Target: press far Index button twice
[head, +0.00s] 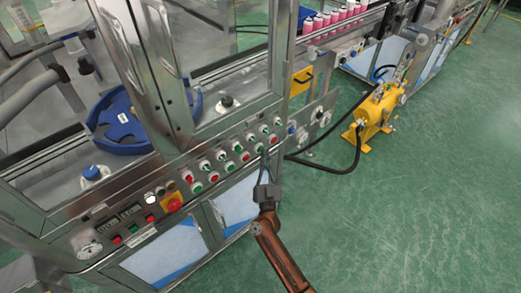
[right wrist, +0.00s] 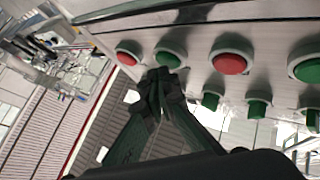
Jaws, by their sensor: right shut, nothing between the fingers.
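A grey control panel (head: 183,197) on the machine front carries red and green push buttons and switches. Its labels are too small to read, so I cannot tell which is the far Index button. My right gripper (head: 264,158) is at the right end of the button row, shut and empty. In the right wrist view the closed fingertips (right wrist: 160,78) are at the lower edge of a green button (right wrist: 170,54); I cannot tell whether they touch it. Red buttons sit to its left (right wrist: 127,53) and right (right wrist: 231,60). My left gripper is not in view.
Green switches (right wrist: 257,107) stick out beside the buttons. A red emergency stop on a yellow plate (head: 173,203) sits farther left. A yellow pump (head: 376,112) with black hoses stands on the green floor at right. Open floor (head: 430,200) lies at the lower right.

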